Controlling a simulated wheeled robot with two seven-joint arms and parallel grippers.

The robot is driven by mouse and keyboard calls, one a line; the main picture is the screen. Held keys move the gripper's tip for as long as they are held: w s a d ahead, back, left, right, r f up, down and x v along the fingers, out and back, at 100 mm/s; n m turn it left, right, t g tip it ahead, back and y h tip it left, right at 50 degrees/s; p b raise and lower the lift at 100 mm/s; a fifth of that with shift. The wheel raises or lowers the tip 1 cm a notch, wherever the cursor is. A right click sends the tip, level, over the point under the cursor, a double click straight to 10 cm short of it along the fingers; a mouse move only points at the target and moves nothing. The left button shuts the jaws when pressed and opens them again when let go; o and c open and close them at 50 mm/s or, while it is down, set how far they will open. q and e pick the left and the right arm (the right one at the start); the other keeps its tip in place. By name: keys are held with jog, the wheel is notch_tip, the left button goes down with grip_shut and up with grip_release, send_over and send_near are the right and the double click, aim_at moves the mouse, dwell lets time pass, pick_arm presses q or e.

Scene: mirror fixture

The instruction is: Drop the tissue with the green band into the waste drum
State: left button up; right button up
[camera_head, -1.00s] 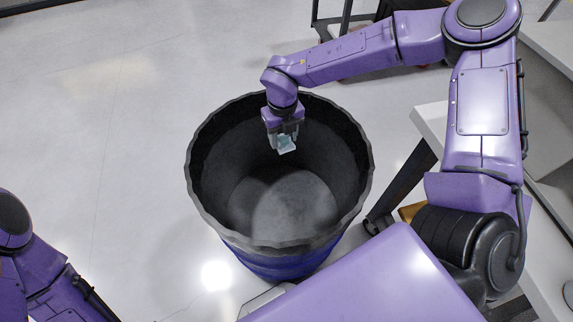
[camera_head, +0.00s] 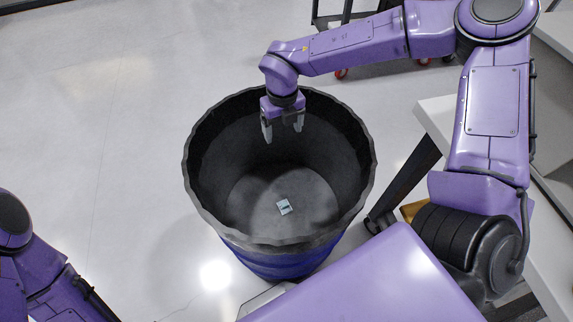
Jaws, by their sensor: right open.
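The waste drum (camera_head: 230,229) is a large round bin, black inside and blue on its lower outside, standing on the floor in the middle of the view. A small pale blue-white tissue (camera_head: 284,206) with a dark mark is seen inside the drum, below my gripper and apart from it. A green band cannot be made out on it at this size. My right gripper (camera_head: 283,138) points down over the far part of the drum's opening, its fingers spread and empty. My left arm shows at the lower left edge; its gripper is out of the picture.
A white table (camera_head: 440,118) with dark legs stands to the right of the drum. A dark wheeled cart (camera_head: 340,18) is at the top behind my right arm. The pale floor (camera_head: 90,130) left of the drum is clear.

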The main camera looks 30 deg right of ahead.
notch_tip(320, 180, up, 7)
jog(key=shift+r, duration=0.2)
jog(key=shift+s, duration=0.1)
dwell(0.4)
